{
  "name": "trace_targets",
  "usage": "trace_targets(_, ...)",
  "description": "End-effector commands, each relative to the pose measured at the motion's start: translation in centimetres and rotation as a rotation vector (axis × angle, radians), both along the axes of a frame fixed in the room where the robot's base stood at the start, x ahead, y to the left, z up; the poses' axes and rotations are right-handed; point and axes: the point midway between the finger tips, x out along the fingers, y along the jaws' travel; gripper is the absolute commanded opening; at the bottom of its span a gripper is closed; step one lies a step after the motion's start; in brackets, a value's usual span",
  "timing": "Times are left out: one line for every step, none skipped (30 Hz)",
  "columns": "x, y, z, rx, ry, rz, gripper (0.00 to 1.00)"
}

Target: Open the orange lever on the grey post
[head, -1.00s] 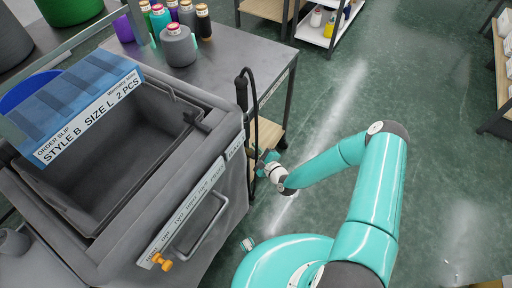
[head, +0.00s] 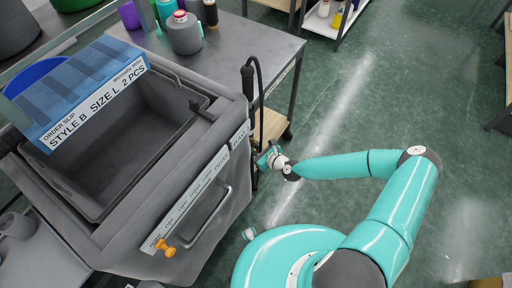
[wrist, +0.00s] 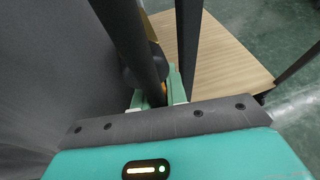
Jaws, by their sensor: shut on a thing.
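In the wrist view, a dark grey post (wrist: 133,40) runs down to my gripper (wrist: 158,92). A small orange patch of the lever (wrist: 163,89) shows between the teal fingers, beside the post. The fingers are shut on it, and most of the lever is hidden. In the head view, my gripper (head: 268,158) is low beside the right side of the grey cart, next to the upright post (head: 248,95). The lever cannot be made out there, so its angle cannot be told.
The grey cart (head: 205,150) has a bin, a label strip, a handle and a separate orange knob (head: 166,250) on its front. A grey table (head: 250,45) with yarn cones stands behind. A wooden shelf (wrist: 225,60) lies close to my gripper.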

Motion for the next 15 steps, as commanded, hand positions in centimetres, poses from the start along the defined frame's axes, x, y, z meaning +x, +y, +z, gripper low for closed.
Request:
trace_targets(-0.12, -0.27, -0.29, 0.007, 0.02, -0.005, 0.0)
trace_targets(-0.16, -0.25, -0.29, 0.011, 0.026, -0.005, 0.0)
trace_targets(-0.2, -0.21, -0.29, 0.016, 0.035, -0.004, 0.0)
trace_targets(-0.23, -0.18, -0.3, 0.02, 0.04, -0.005, 0.0)
trace_targets(-0.27, -0.15, -0.32, 0.023, 0.044, -0.004, 0.0)
trace_targets(-0.32, -0.11, -0.34, 0.025, 0.049, -0.004, 0.0)
trace_targets(-0.35, -0.1, -0.34, 0.027, 0.053, -0.003, 0.0)
trace_targets(-0.36, -0.09, -0.35, 0.028, 0.055, -0.003, 0.0)
trace_targets(-0.38, -0.08, -0.36, 0.029, 0.056, -0.003, 0.0)
trace_targets(-0.39, -0.07, -0.36, 0.03, 0.058, -0.002, 0.0)
trace_targets(-0.4, -0.07, -0.37, 0.03, 0.059, -0.002, 0.0)
trace_targets(-0.4, -0.08, -0.37, 0.031, 0.059, -0.003, 0.0)
trace_targets(-0.41, -0.07, -0.37, 0.031, 0.059, -0.003, 0.0)
trace_targets(-0.41, -0.07, -0.38, 0.03, 0.059, -0.002, 0.0)
trace_targets(-0.42, -0.07, -0.39, 0.03, 0.059, -0.002, 0.0)
